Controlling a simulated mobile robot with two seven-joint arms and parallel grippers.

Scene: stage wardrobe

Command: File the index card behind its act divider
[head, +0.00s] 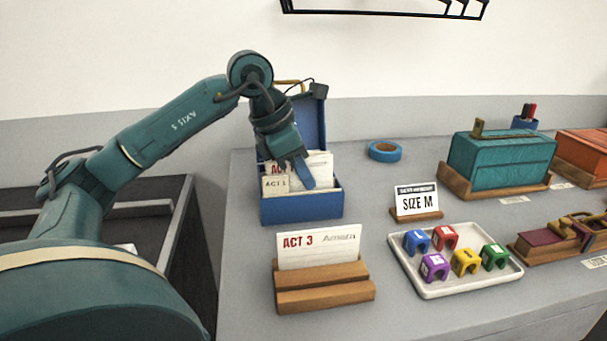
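An index card (318,250) with "ACT 3" in red and a name beginning "Amara" stands upright in a slotted wooden holder (325,296) at the front of the table. Behind it is an open blue card box (302,207) with its lid raised. A divider marked "ACT 1" (275,186) shows at its front left, with a red-lettered card (277,169) and other pale cards behind. My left gripper (301,177) points down over the box, among or just above the cards. Its fingers overlap, so I cannot tell its opening or grip. My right gripper is out of view.
A "SIZE M" sign (416,203) and a white tray (456,290) of several colored numbered clips stand right of the holder. Blue tape (385,151), a teal box (500,160) and an orange box (585,155) lie farther back. A dark bin (178,225) is left of the table.

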